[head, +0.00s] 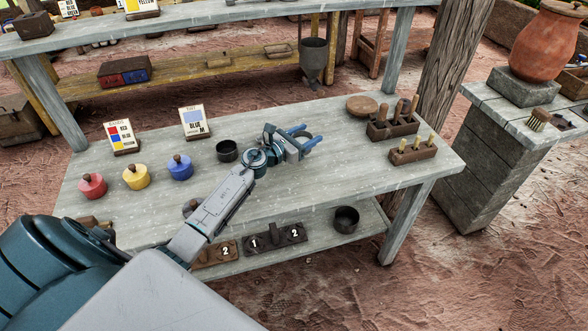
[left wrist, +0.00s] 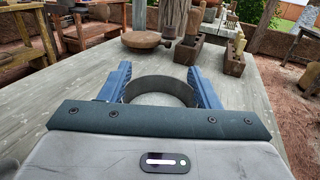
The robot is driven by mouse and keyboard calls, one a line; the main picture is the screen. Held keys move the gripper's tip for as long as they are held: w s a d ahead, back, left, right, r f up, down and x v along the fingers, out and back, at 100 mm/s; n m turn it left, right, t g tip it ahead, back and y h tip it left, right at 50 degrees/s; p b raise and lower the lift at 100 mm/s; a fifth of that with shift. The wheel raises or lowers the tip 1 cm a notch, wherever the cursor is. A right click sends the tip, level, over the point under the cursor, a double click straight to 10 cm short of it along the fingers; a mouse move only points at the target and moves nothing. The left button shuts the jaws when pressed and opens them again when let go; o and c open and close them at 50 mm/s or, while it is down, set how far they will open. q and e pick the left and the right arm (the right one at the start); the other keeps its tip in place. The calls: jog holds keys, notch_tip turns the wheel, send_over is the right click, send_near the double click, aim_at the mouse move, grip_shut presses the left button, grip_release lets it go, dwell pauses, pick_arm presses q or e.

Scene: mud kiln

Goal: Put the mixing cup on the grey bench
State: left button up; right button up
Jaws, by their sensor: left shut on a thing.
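My left gripper (head: 309,137) is over the right-middle part of the grey bench (head: 335,170). In the left wrist view it is shut on a dark round cup (left wrist: 160,83), which sits between the two blue fingers with its open rim up. This looks like the mixing cup; in the head view the gripper mostly hides it. I cannot tell whether its base touches the bench top. Another dark cup (head: 227,151) stands on the bench left of the gripper. My right gripper is not in view.
Red (head: 93,186), yellow (head: 136,177) and blue (head: 180,168) lidded pots stand at the left. Two tool blocks (head: 392,127) (head: 413,155) and a round brown disc (head: 362,106) are at the right. A dark pot (head: 346,219) stands on the lower shelf. The bench's front right is clear.

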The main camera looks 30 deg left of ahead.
pick_arm(q)
jog(key=s+d, duration=0.1)
jog(key=s, duration=0.2)
jog(key=s+p, duration=0.1)
jog(key=s, duration=0.3)
jog(key=s+d+f+p, duration=0.1)
jog(key=s, duration=0.3)
jog(key=shift+d, duration=0.35)
notch_tip(320, 180, down, 3)
jog(key=shift+w+f+b, duration=0.1)
jog(key=shift+b, duration=0.4)
jog(key=shift+f, duration=0.15)
jog(key=shift+f, duration=0.1)
jog(key=o, duration=1.1)
jog(key=shift+c, duration=0.2)
jog(key=shift+r, duration=0.2)
